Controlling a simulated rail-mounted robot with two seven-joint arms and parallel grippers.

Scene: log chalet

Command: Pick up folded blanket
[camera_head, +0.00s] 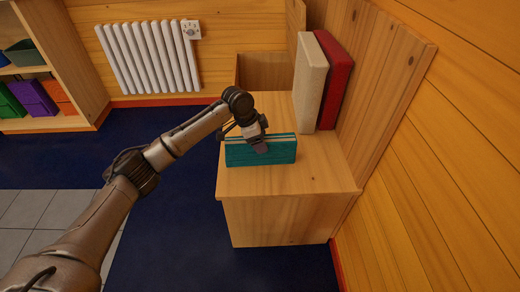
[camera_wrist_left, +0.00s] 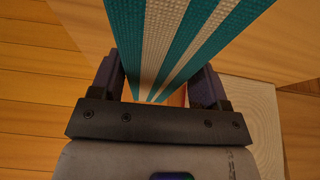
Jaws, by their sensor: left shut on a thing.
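The folded blanket (camera_head: 272,153) is teal with cream stripes. It stands on its edge on the wooden bench (camera_head: 316,176), near the bench's left side. My left gripper (camera_head: 259,145) reaches over it from the left and is shut on it. In the left wrist view the striped blanket (camera_wrist_left: 170,50) runs between the two dark fingers of my left gripper (camera_wrist_left: 155,92). The fingers hide part of the blanket. I cannot tell whether its lower edge still touches the bench. My right gripper is not in view.
A cream cushion (camera_head: 310,82) and a red cushion (camera_head: 336,78) lean against the bench back. A white radiator (camera_head: 148,58) is on the far wall. A shelf with coloured bins (camera_head: 35,97) stands at the left. Blue floor (camera_head: 177,190) is free left of the bench.

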